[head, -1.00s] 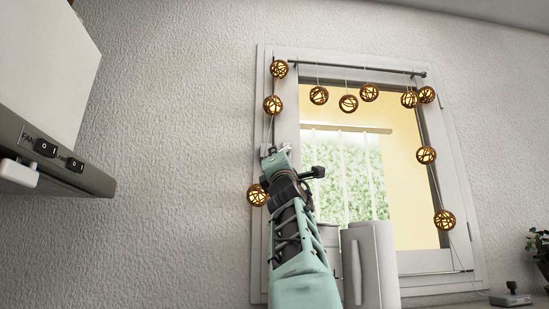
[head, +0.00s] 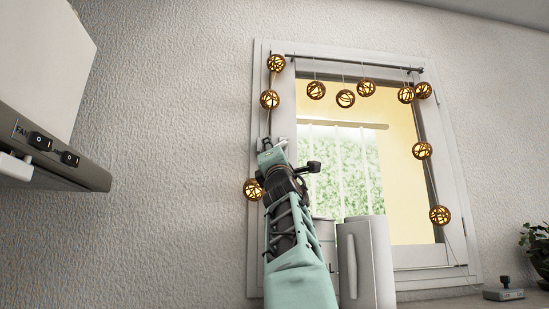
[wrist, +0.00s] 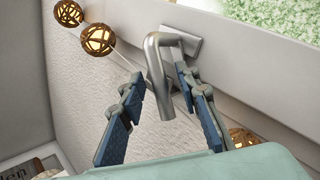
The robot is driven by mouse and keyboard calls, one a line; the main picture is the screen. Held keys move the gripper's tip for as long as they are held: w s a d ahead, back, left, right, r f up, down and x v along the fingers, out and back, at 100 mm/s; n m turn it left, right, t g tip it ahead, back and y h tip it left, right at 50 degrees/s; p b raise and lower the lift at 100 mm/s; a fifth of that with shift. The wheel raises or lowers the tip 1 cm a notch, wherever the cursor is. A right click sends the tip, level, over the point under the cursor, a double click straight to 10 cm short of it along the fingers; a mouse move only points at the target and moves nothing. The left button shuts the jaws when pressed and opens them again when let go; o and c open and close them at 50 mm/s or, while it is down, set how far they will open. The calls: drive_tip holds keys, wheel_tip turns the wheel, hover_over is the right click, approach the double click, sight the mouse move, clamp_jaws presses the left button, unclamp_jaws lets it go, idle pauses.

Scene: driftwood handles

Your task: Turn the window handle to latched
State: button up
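The window handle (wrist: 161,85) is a silver L-shaped lever on a flat base plate on the white window frame (head: 283,118). In the wrist view its grip hangs down, slightly tilted, from the bend near the plate. My gripper (wrist: 158,74) is open, with one blue-padded finger on each side of the grip. I see a gap on the left; on the right the finger is close, and I cannot tell if it touches. In the head view my gripper (head: 268,145) is at the frame's left side and mostly hides the handle.
A string of glowing woven balls (head: 270,99) hangs around the window, with some close to my gripper. A white cylindrical container (head: 366,262) stands below the window. A hood with switches (head: 55,150) juts out at left. A plant (head: 537,245) is at far right.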

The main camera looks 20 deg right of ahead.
drive_tip(key=v, duration=1.2)
idle(0.7)
drive_tip(key=shift+c, duration=0.5)
